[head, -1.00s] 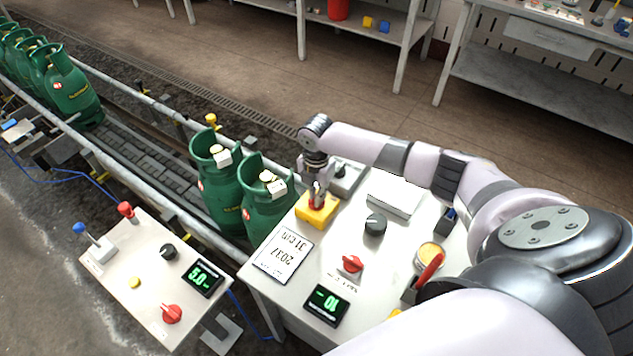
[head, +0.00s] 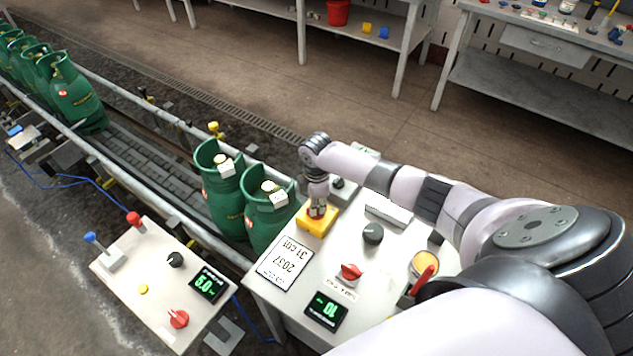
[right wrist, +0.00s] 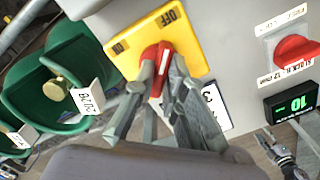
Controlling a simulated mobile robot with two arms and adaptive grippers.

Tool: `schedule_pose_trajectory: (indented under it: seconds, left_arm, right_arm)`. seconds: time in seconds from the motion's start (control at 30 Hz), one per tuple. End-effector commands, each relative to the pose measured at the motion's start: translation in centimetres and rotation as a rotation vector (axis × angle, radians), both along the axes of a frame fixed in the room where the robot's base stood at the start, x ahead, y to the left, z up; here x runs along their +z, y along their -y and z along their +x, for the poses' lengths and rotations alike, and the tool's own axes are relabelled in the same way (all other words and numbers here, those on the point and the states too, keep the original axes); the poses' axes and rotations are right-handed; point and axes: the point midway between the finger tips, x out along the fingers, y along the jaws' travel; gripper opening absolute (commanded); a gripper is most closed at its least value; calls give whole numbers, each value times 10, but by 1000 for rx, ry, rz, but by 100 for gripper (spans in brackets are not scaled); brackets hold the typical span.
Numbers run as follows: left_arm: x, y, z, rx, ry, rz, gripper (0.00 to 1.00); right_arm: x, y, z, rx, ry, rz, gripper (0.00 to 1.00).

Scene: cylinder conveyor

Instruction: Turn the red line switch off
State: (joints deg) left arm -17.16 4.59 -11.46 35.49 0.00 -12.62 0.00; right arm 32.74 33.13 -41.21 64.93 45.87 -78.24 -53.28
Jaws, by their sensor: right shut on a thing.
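The red line switch is a red handle (right wrist: 157,68) on a yellow plate (right wrist: 190,42), on the right-hand console. An OFF label shows at the plate's upper edge in the right wrist view, and a second dark label lies to its left. The handle's upper end lies between the two labels. My right gripper (head: 317,211) comes down from above onto the switch, and its fingers (right wrist: 159,88) are shut on the red handle. In the head view the gripper hides most of the handle above the yellow plate (head: 316,222). My left gripper (right wrist: 287,158) seems to show small at the right wrist view's lower right.
The console (head: 285,303) also holds a black knob (head: 373,233), a red knob (head: 351,272) and a display (head: 326,310). Green gas cylinders (head: 268,215) stand close beside it on the conveyor. A second control panel (head: 140,310) is at lower left.

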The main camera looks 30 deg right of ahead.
Motion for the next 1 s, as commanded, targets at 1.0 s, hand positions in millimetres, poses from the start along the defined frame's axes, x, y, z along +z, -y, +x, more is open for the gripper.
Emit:
schedule_pose_trajectory:
  seconds: [1.0]
  left_arm:
    - [3, 1, 0, 0, 0, -1, 40]
  right_arm:
    - [1, 0, 1, -46, 2, -1, 32]
